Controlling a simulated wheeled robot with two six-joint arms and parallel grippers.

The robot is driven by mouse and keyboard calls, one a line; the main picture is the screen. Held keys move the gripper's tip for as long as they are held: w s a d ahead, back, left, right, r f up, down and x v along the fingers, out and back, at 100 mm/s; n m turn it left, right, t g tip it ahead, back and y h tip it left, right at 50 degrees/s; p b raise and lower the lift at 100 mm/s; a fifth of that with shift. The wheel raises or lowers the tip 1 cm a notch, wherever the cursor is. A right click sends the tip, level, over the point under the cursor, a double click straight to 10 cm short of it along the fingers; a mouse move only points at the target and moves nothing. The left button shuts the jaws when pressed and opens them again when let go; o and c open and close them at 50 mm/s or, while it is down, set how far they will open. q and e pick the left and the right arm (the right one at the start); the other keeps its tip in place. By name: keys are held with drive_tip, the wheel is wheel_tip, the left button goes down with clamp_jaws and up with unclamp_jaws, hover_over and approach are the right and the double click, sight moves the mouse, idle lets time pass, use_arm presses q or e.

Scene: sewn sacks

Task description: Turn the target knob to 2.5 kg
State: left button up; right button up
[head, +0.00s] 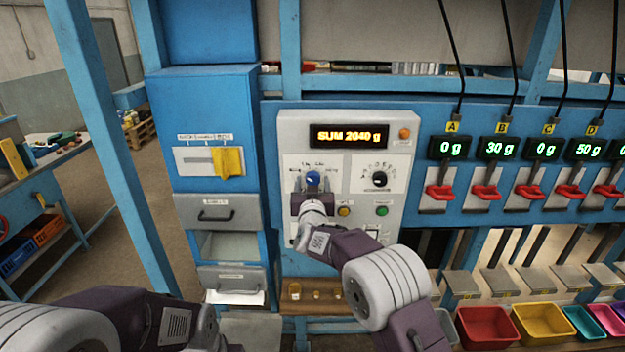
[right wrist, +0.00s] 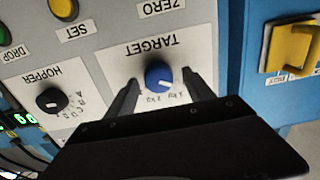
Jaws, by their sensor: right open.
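The blue target knob (head: 313,179) sits on the white panel of the grey control box, below the display (head: 347,136) reading SUM 2040 g. The right wrist view shows the knob (right wrist: 158,76) upside down, with the TARGET label beyond it and small scale marks nearer me. Its white pointer line slants toward the lower right there; the scale text is too small to read surely. My right gripper (head: 312,192) is open, with one finger on each side of the knob (right wrist: 163,92). Gaps show between the fingers and the knob. My left arm is at the bottom left; its fingers do not show.
The black hopper knob (head: 380,179) is right of the target knob. Yellow (head: 344,211) and green (head: 382,211) buttons sit below. A yellow tab (head: 228,162) is on the blue cabinet at left. Red levers (head: 440,191) line the right, above coloured bins (head: 487,327).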

drive_tip(key=shift+d, duration=0.1)
clamp_jaws()
drive_tip(key=m+b, duration=0.3)
drive_tip(key=shift+f+b, duration=0.3)
drive_tip(key=m+b, duration=0.4)
drive_tip(key=m, duration=0.1)
drive_tip(key=m+b, duration=0.2)
drive_tip(key=m, duration=0.2)
drive_tip(key=shift+r, duration=0.1)
drive_tip(key=m+b, duration=0.2)
drive_tip(key=m, duration=0.2)
drive_tip(key=shift+m, duration=0.3)
drive_tip(key=m+b, duration=0.2)
drive_tip(key=m, duration=0.2)
drive_tip(key=shift+m+b, duration=0.6)
drive_tip(key=shift+m, duration=1)
drive_tip(key=shift+r, duration=0.1)
